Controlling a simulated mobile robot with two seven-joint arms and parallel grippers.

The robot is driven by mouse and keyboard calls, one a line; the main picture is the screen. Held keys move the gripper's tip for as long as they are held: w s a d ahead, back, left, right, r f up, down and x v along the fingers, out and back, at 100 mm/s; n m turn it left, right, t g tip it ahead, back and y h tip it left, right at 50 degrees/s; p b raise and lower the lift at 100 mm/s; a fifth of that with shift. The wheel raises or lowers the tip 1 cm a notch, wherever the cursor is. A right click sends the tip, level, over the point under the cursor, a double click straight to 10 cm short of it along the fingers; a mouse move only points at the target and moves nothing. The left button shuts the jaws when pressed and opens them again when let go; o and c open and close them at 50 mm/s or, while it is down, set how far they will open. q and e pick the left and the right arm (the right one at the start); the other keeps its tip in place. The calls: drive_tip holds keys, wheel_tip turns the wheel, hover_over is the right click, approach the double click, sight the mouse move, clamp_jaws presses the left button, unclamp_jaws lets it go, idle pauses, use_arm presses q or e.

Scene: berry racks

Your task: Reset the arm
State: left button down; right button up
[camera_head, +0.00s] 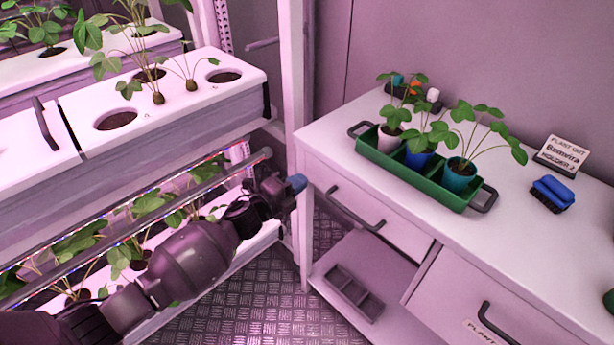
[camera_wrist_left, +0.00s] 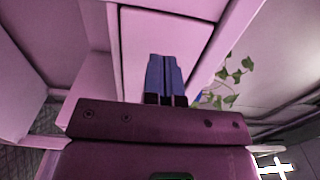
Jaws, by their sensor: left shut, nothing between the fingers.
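My left arm reaches in from the lower left of the head view, in front of the lower rack shelf. My left gripper (camera_head: 297,183) has blue fingertips and is near the rack's upright post, left of the white cabinet (camera_head: 330,147). In the left wrist view the blue fingers (camera_wrist_left: 165,80) are together with nothing between them. A pale cabinet panel lies beyond them, and plant leaves (camera_wrist_left: 232,85) show to their right. My right gripper is not in view.
A green tray (camera_head: 408,172) with several potted plants stands on the cabinet, beside a blue brush (camera_head: 552,194) and a sign (camera_head: 561,156). White rack planters (camera_head: 164,101) are at left. An empty dark tray (camera_head: 354,293) lies on the low shelf. Metal floor shows between.

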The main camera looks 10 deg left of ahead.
use_arm(q)
drive_tip(key=v, duration=0.7)
drive_tip(key=shift+s+a+p, duration=0.25)
drive_tip(key=shift+p, duration=0.1)
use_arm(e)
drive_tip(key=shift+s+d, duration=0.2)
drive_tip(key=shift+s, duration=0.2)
use_arm(q)
drive_tip(key=shift+f, duration=0.1)
drive_tip(key=s+a+f+n+g+y, duration=0.1)
drive_tip(key=s+a+f+n+y, duration=0.2)
drive_tip(key=s+n, duration=0.5)
drive_tip(key=s+a+f+n+g+y+p, duration=0.1)
drive_tip(key=s+a+n+y, duration=0.3)
drive_tip(key=s+n, duration=0.4)
drive_tip(key=s+a+f+n+g+y+p, duration=0.1)
drive_tip(key=s+a+f+n+y, duration=0.2)
drive_tip(key=s+n, duration=0.5)
drive_tip(key=shift+s+f+g+y, duration=0.3)
drive_tip(key=shift+s+f, duration=0.5)
drive_tip(key=shift+s, duration=2.1)
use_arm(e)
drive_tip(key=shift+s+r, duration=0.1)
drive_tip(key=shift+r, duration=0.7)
